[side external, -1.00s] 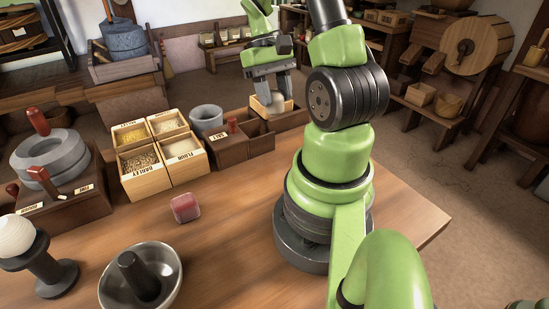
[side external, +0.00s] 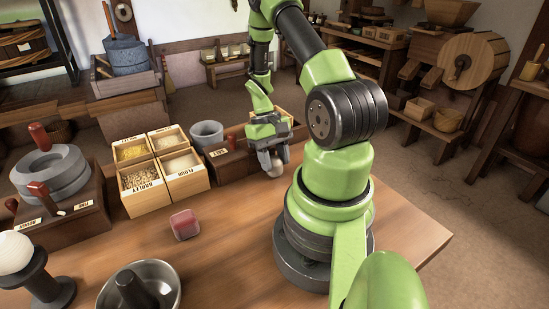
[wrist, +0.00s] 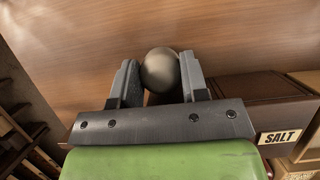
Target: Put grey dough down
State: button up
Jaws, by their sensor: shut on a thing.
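The grey dough (side external: 275,171) is a small round ball at the lower end of my gripper (side external: 274,161). My gripper is shut on it, with one finger on each side. The wrist view shows the dough (wrist: 161,70) between the two dark fingers, with the brown wooden table (wrist: 75,40) beyond it. The dough is over the table's back part, to the right of the barley and flour boxes. I cannot tell whether it touches the table top.
A dark box marked salt (wrist: 262,100) stands close to my gripper. Open grain boxes (side external: 147,188), a pink-red block (side external: 185,224), a metal bowl (side external: 168,281) and a stone quern (side external: 50,172) stand to the left. The table's front middle (side external: 230,260) is clear.

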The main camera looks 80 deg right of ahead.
jog(key=shift+f, duration=0.15)
jog(key=o, duration=1)
